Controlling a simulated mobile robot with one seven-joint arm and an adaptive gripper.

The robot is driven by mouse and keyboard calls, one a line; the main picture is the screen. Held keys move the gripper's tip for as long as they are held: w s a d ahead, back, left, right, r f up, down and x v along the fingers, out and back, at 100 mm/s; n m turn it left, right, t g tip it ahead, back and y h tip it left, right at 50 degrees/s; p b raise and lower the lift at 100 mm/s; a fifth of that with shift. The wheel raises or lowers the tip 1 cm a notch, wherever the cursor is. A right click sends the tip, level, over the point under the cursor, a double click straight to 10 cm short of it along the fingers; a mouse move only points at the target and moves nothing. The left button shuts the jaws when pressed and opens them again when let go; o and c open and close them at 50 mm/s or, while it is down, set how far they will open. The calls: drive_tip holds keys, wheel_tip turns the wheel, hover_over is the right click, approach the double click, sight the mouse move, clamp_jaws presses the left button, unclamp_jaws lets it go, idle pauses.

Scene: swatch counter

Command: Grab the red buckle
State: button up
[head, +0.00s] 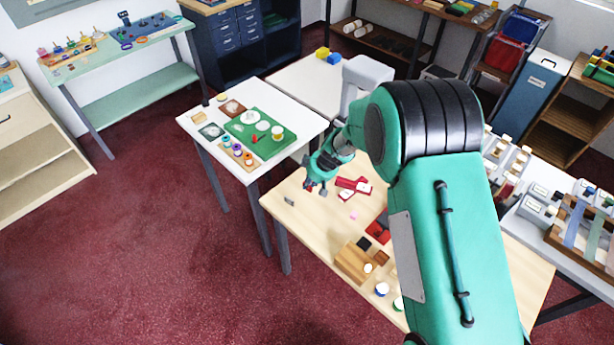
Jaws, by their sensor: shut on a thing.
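My gripper (316,187) is over the left back part of the pale wooden table (318,225). Its fingers are small and dark here. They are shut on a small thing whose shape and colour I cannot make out. I cannot pick out a red buckle with certainty. Red-and-white pieces (354,186) lie on the table just right of my gripper, apart from it. A red open box (378,232) stands nearer the front, partly behind my green arm.
A small grey piece (289,201) and a pink piece (353,215) lie on the wooden table. A wooden block (352,262) and white-topped jars (382,289) are near the front. A white table (203,150) with a green board (263,146) stands behind left. The table's left part is mostly clear.

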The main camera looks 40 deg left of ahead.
drive_tip(key=shift+s+d+r+b, duration=0.1)
drive_tip(key=shift+s+d+b, duration=0.05)
drive_tip(key=shift+s+d, duration=0.8)
drive_tip(key=shift+s+d+r+b, duration=0.2)
drive_tip(key=shift+s+d, duration=0.4)
drive_tip(key=shift+d, duration=0.65)
drive_tip(key=shift+s+d+r+b, duration=0.1)
drive_tip(key=shift+s+d+b, duration=0.05)
drive_tip(key=shift+s+d, duration=0.8)
drive_tip(key=shift+w+d, duration=0.15)
drive_tip(key=shift+w, duration=0.05)
